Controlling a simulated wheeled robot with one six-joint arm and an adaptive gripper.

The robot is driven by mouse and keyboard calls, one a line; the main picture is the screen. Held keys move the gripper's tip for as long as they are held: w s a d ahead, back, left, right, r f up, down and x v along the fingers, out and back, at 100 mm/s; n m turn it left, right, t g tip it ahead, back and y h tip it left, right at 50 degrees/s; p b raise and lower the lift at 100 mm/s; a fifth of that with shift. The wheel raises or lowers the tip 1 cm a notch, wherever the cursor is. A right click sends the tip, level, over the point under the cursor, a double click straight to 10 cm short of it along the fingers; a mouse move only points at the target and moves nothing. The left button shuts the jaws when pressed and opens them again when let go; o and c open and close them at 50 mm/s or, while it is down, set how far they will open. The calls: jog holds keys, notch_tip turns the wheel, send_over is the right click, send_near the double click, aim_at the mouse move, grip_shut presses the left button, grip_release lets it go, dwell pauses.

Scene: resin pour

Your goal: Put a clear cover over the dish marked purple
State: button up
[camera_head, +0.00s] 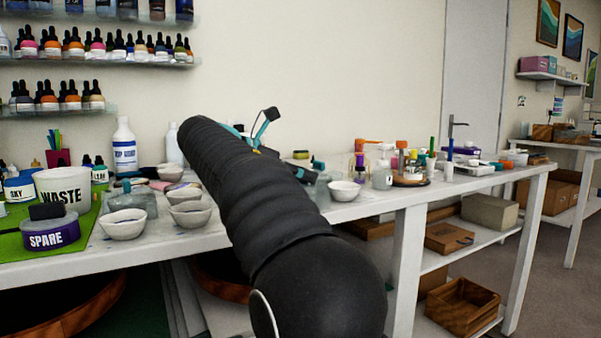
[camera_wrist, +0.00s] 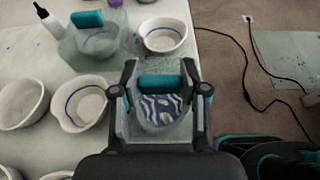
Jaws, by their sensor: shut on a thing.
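In the wrist view my gripper (camera_wrist: 160,92) is shut on a clear cover (camera_wrist: 162,81) by its teal handle. Through and below the cover shows a dish (camera_wrist: 160,111) with a dark purple-blue and white pattern. I cannot tell whether the cover rests around this dish or hangs above it. No purple mark is readable. A second clear cover (camera_wrist: 87,19) with a teal handle stands at the upper left, with a ringed bowl showing through it. In the head view my arm hides the held cover and dish; a clear cover (camera_head: 132,198) stands on the left.
Open bowls stand beside the gripper: one beyond it (camera_wrist: 163,35) and several at the left, including a ringed bowl (camera_wrist: 80,102). The table's edge lies close on the right. In the head view, a WASTE tub (camera_head: 64,190) and a SPARE tub (camera_head: 51,236) stand at the left.

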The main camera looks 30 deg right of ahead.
jog(key=o, duration=1.2)
jog(key=v, duration=1.2)
